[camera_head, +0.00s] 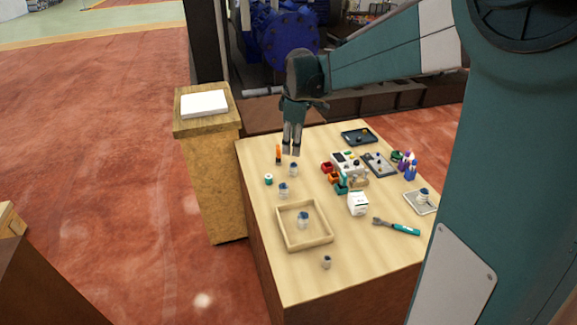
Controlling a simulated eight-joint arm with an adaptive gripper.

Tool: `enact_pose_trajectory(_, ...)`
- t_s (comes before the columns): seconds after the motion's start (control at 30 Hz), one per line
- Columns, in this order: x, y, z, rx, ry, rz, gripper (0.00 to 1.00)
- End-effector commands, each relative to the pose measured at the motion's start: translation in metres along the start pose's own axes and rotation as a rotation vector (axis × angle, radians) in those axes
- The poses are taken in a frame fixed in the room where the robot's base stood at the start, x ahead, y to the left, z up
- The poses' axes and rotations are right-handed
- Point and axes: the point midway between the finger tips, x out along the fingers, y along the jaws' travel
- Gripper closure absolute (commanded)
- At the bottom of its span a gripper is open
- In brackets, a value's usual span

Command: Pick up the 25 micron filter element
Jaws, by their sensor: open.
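Several small pale cylinders with dark bluish tops, which look like filter elements, are spread over the wooden table (262,215). One cylinder (293,169) stands just below my gripper in the picture, and another (283,190) is nearer the front. A third (303,220) is inside a shallow wooden tray (281,226). Others stand near the front edge (326,262) and on a small light tray at the right (424,195). Any micron markings are too small to read, so I cannot tell which is 25 micron. My gripper (291,153) points down, open, with nothing visible between its fingers.
An orange item (278,154) and a green-white spool (268,179) are left of my gripper. A cluster of coloured bins (341,182), a white box (358,204), a teal-handled tool (398,227), purple-blue bottles (409,163) and a dark tray (359,137) fill the right side.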

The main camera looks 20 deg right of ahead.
Motion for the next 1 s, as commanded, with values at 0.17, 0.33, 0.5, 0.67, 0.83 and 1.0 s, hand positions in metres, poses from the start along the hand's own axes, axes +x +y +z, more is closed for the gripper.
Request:
enact_pose_trajectory(0.17, 0.027, 0.025, -0.005, -0.082, -0.013, -0.028, 0.58)
enact_pose_trajectory(0.33, 0.053, 0.047, -0.008, -0.161, -0.022, -0.057, 0.58)
enact_pose_trajectory(0.5, 0.083, 0.067, -0.011, -0.241, -0.029, -0.086, 0.58)
enact_pose_trajectory(0.67, 0.111, 0.084, -0.013, -0.317, -0.033, -0.115, 0.58)
enact_pose_trajectory(0.83, 0.144, 0.1, -0.014, -0.397, -0.034, -0.146, 0.58)
enact_pose_trajectory(1.0, 0.177, 0.115, -0.014, -0.476, -0.033, -0.177, 0.58)
